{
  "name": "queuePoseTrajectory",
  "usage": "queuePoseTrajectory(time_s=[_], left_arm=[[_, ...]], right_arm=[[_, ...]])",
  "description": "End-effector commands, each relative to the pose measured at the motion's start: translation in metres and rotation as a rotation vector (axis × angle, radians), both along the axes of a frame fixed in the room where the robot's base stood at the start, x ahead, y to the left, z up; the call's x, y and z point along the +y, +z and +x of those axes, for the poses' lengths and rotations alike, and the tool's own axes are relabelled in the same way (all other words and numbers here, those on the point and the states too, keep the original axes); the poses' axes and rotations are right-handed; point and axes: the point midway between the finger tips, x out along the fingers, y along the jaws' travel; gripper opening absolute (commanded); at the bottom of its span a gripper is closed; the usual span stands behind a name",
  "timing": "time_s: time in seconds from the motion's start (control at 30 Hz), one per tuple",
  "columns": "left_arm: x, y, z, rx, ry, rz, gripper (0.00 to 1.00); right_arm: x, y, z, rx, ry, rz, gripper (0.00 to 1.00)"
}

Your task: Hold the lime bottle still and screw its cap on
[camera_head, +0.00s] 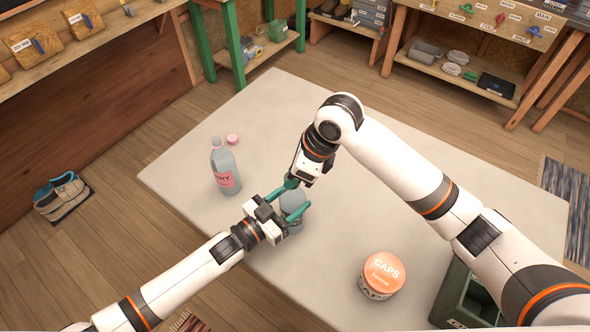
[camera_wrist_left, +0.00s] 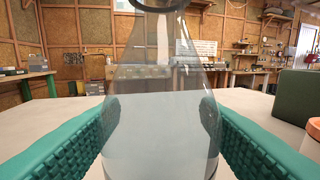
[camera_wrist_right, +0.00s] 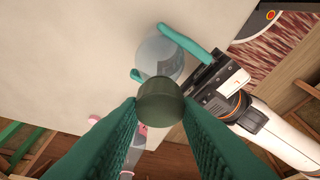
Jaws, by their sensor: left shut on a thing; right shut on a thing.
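A clear greyish bottle (camera_head: 292,199) stands upright near the middle of the table; its label is hidden. My left gripper (camera_head: 285,207) is shut around its body, with a green finger on each side, and the left wrist view shows the bottle (camera_wrist_left: 160,110) between them. My right gripper (camera_wrist_right: 160,108) is shut on a dark green cap (camera_wrist_right: 160,98), held over the bottle (camera_wrist_right: 162,58). A dark ring (camera_wrist_left: 158,4) shows at the bottle's top in the left wrist view. I cannot tell whether the cap touches the neck.
A second bottle with a pink label (camera_head: 224,168) stands at the left, with a pink cap (camera_head: 232,139) behind it. An orange-lidded caps tub (camera_head: 383,272) and a dark green crate (camera_head: 462,296) stand at the front right. The table's back part is clear.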

Motion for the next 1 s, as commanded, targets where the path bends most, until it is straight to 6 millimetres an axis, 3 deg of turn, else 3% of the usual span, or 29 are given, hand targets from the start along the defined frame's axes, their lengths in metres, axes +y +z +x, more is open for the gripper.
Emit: queuePoseTrajectory(time_s=[0.13,0.43,0.47,0.57,0.87,1.0], left_arm=[[-0.001,0.000,-0.001,0.001,-0.002,0.001,0.00],[-0.001,0.000,-0.001,0.001,-0.002,0.001,0.00],[-0.001,0.000,-0.001,0.001,-0.002,0.001,0.00],[-0.001,0.000,-0.001,0.001,-0.002,0.001,0.00],[-0.001,0.000,0.000,0.001,-0.001,0.001,0.00],[-0.001,0.000,0.000,0.001,-0.001,0.001,0.00]], right_arm=[[0.002,0.001,-0.002,0.006,-0.128,0.011,0.10],[0.000,0.001,-0.001,0.005,-0.145,0.008,0.10],[0.000,0.001,-0.001,0.005,-0.144,0.008,0.34],[0.000,0.001,-0.001,0.005,-0.144,0.007,0.50],[0.000,0.002,-0.001,0.005,-0.143,0.006,0.52],[0.000,0.017,-0.001,0.003,-0.143,0.008,0.52]])
